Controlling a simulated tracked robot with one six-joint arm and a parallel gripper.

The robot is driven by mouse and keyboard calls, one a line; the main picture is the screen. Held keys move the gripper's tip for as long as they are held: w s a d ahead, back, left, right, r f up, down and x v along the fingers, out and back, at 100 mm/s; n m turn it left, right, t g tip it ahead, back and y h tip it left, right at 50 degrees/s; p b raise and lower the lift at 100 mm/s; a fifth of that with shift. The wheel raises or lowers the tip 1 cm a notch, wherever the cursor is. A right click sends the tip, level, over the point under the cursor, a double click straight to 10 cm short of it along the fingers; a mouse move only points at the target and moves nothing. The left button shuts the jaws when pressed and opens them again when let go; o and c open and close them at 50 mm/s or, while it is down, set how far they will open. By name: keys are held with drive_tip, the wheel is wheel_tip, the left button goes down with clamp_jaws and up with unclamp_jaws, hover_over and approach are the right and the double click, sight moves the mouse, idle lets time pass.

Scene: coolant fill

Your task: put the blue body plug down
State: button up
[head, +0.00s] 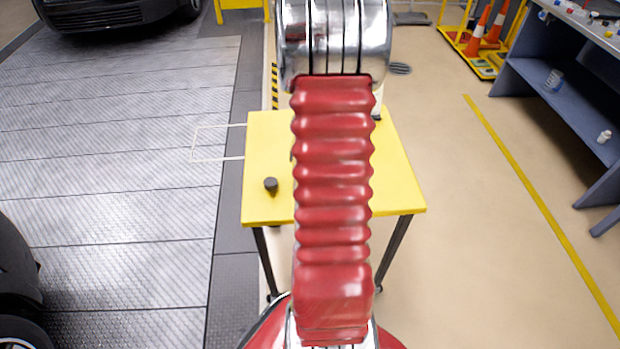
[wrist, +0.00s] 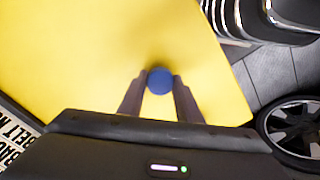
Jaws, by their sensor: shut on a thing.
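The blue body plug (wrist: 160,81) shows in the wrist view as a small round blue disc between the tips of my gripper (wrist: 158,88). The two dark fingers are shut on it. The yellow cart top (wrist: 80,50) lies behind the plug; I cannot tell whether the plug touches it or is held above it. In the head view the yellow cart (head: 270,140) stands ahead of me. My red arm covers its middle, and the gripper and the plug are hidden there.
A small dark cap (head: 270,185) sits on the cart's left part. A white wire handle (head: 215,143) sticks out left. A blue bench (head: 560,85) and traffic cones (head: 490,30) stand right. A black car (head: 110,12) is at the back left. The cart's front left corner looks clear.

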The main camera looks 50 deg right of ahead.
drive_tip(key=shift+f, duration=0.1)
drive_tip(key=o, duration=0.8)
drive_tip(key=shift+o, duration=0.2)
wheel_tip(320, 180, up, 12)
idle(0.8)
